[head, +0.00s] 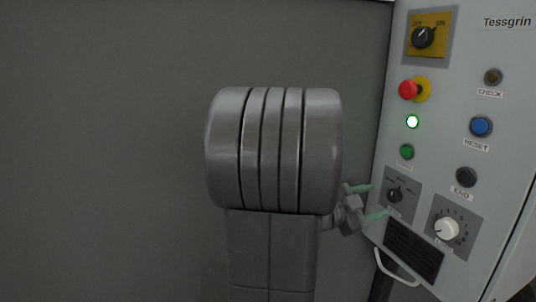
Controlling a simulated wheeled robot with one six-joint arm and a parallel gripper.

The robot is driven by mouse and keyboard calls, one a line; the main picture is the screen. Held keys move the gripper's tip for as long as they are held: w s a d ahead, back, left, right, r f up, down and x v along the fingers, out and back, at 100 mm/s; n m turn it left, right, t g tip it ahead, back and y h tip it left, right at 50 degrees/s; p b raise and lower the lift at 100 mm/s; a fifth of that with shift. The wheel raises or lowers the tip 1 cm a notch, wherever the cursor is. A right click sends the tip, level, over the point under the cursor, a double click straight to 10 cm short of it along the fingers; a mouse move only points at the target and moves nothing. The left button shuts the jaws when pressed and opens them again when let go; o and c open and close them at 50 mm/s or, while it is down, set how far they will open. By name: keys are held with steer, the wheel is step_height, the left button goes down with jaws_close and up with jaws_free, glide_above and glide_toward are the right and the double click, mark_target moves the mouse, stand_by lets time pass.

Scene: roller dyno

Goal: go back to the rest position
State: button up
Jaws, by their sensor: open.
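My gripper (370,202) shows in the head view, right of centre, partly behind my own grey arm. Its two green-tipped fingers are spread apart and point right, toward the control panel (448,120). Nothing shows between the fingers. The black selector knob (394,195) on its grey plate is just right of the fingertips. Its knob shows clear of the fingers in the picture, but I cannot tell the gap in depth. My arm hides the middle of the view.
A pale handle (397,271) sticks out below. A plain grey wall (110,150) fills the left.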

mark_target(391, 194)
steer(key=x, duration=0.6)
steer(key=shift+s, duration=0.1)
steer(key=v, duration=1.4)
steer(key=x, duration=1.4)
steer(key=shift+d, duration=0.1)
steer(key=shift+r+n+p, duration=0.15)
steer(key=shift+n+p, duration=0.35)
steer(key=shift+p, duration=0.3)
steer(key=shift+r+n+p, duration=0.1)
steer(key=shift+n+p, duration=0.8)
steer(key=shift+n, duration=0.2)
steer(key=n+p, duration=0.4)
steer(key=n, duration=0.1)
steer(key=b+v, duration=0.1)
steer(key=v, duration=0.8)
steer(key=shift+a+f+n, duration=0.3)
steer(key=shift+a+n, duration=0.1)
